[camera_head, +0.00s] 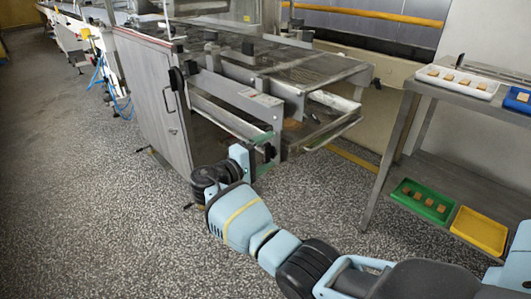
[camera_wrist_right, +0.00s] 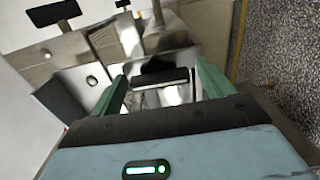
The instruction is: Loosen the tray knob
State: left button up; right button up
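The black tray knob (camera_wrist_right: 163,77) lies between the two green fingers of my right gripper (camera_wrist_right: 162,70) in the right wrist view, with gaps visible on both sides. In the head view my right gripper (camera_head: 268,152) is at the front lower corner of the enrober machine, its fingers spread one above the other. The knob there is small and mostly hidden by the fingers. The tray (camera_head: 330,125) sticks out to the right below the wire mesh belt (camera_head: 318,68). My left gripper is not in view.
A grey cabinet (camera_head: 153,100) with a handle stands left of the gripper. A steel table (camera_head: 455,165) at right carries a white tray (camera_head: 458,83), a blue tray (camera_head: 518,99), a green tray (camera_head: 408,199) and a yellow tray (camera_head: 480,230). Speckled floor (camera_head: 90,200) is clear at left.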

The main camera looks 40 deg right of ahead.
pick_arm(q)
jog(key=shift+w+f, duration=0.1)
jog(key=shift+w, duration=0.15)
pick_arm(e)
jog(key=a, duration=0.7)
jog(key=shift+s+a, duration=0.3)
jog(key=shift+a, duration=0.1)
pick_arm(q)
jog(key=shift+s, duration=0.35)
